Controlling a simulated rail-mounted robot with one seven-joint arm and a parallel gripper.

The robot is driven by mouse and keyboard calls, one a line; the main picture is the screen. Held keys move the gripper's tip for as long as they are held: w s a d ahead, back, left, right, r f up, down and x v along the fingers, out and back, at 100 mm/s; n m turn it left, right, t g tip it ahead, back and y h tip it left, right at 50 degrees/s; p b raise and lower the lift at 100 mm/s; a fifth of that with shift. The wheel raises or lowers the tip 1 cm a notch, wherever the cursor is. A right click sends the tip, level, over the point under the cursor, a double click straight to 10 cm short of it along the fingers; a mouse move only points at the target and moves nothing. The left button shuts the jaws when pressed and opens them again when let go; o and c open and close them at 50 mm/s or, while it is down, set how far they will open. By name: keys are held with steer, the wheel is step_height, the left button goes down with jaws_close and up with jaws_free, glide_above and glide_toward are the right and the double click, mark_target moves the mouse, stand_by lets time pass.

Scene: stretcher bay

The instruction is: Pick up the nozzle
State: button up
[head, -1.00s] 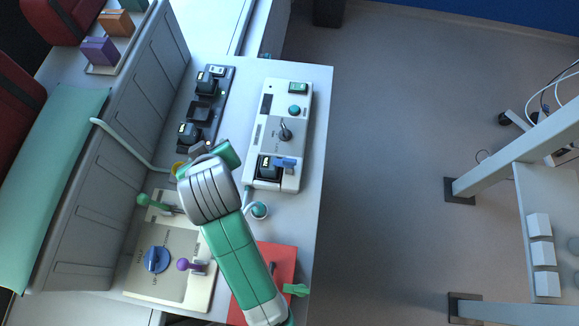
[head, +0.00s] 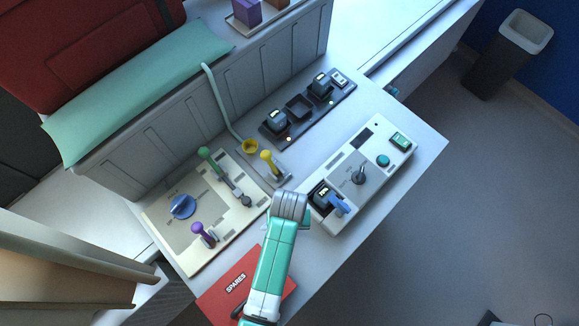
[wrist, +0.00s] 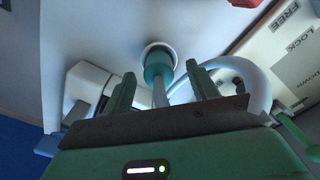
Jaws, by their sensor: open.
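In the wrist view, the teal nozzle (wrist: 158,66) stands in a round white socket, its narrow grey stem reaching toward my gripper. My gripper (wrist: 162,90) is open, with one green finger on each side of the stem. The nozzle sits a little beyond the fingertips, and I cannot tell whether either finger touches it. A pale hose (wrist: 262,75) loops beside the right finger. In the head view my gripper (head: 290,207) is above the table between the two control panels, and the nozzle is hidden beneath it.
A cream panel (head: 160,222) with green, purple and blue controls lies left of my gripper. A pale control box (head: 385,165) lies right. A yellow lever (head: 268,162) and yellow cup (head: 249,146) stand behind. A red SPARES mat (head: 225,290) lies in front.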

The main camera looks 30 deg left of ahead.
steer(key=shift+f, duration=0.75)
steer(key=c, duration=1.1)
steer(key=shift+w, duration=0.1)
steer(key=shift+r, duration=0.15)
